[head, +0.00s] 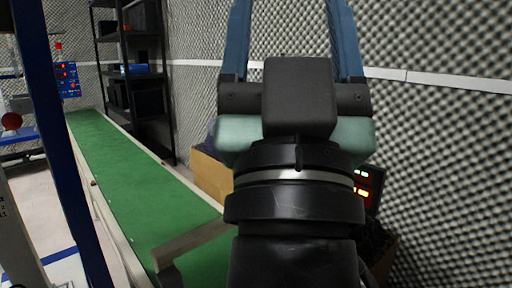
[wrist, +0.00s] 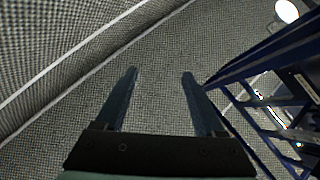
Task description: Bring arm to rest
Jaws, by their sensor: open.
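My gripper (head: 291,38) is large in the middle of the head view, raised and pointing up, with its two blue fingers wide apart. Their tips run past the top edge there. In the wrist view my gripper (wrist: 160,75) shows both fingers apart with nothing between them. Behind them are the grey foam wall and ceiling. My wrist hides part of what stands behind it in the head view.
A green conveyor belt (head: 125,170) runs along the left. A cardboard box (head: 210,178) stands beside it, near the foam wall (head: 440,130). A black shelf (head: 133,75) stands at the back. A blue post (head: 58,150) is close at left; a blue frame (wrist: 265,65) shows at right in the wrist view.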

